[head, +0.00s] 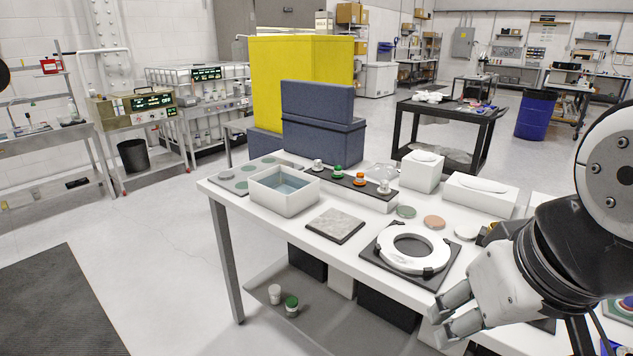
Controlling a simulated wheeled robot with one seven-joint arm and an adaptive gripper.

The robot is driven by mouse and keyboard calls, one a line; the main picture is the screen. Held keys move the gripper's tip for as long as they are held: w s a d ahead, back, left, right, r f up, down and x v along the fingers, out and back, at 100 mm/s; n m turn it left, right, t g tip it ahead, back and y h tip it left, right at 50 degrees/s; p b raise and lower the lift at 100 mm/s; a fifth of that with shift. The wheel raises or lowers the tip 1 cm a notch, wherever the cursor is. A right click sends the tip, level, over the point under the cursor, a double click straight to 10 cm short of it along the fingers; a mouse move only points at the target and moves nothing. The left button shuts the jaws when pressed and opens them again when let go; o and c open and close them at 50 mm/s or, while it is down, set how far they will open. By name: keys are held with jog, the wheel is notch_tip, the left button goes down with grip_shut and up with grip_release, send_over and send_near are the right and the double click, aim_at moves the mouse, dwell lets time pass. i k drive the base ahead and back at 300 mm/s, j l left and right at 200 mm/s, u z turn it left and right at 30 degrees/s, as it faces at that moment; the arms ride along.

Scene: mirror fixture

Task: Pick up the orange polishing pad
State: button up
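A flat orange-tan round pad (434,222) lies on the white table, between a green disc (405,211) and a white disc (467,232). A small orange knob-like piece (359,180) also stands on a dark strip farther back, between a green piece (338,172) and a white piece (384,187). I cannot tell for sure which orange thing is the polishing pad. My gripper (440,325) is at the lower right, over the table's front edge, nearer to me than both. Its fingers look apart, with nothing visible between them.
A white ring fixture (408,249) on a dark base lies between the front edge and the flat discs. A grey square plate (335,225) and a white open bin (284,194) stand to the left. White boxes (422,172) stand behind the discs.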

aim_at(359, 181)
jog(key=i+j+z, duration=0.1)
jog(key=z, duration=0.25)
jog(key=i+j+z, duration=0.1)
jog(key=j+z, duration=0.2)
jog(key=i+j+z, duration=0.1)
jog(key=z, duration=0.25)
jog(key=i+j+z, duration=0.1)
jog(key=j, duration=0.45)
jog(key=i+j+z, duration=0.15)
jog(key=j, duration=0.4)
jog(key=i+j+z, duration=0.1)
jog(key=j, duration=0.45)
jog(key=i+j+z, duration=0.15)
jog(key=j, duration=0.45)
jog(key=i+j, duration=0.15)
jog(key=j, duration=0.2)
jog(key=i+j, duration=0.2)
jog(key=j, duration=0.2)
jog(key=i+j, duration=0.15)
jog(key=j, duration=0.2)
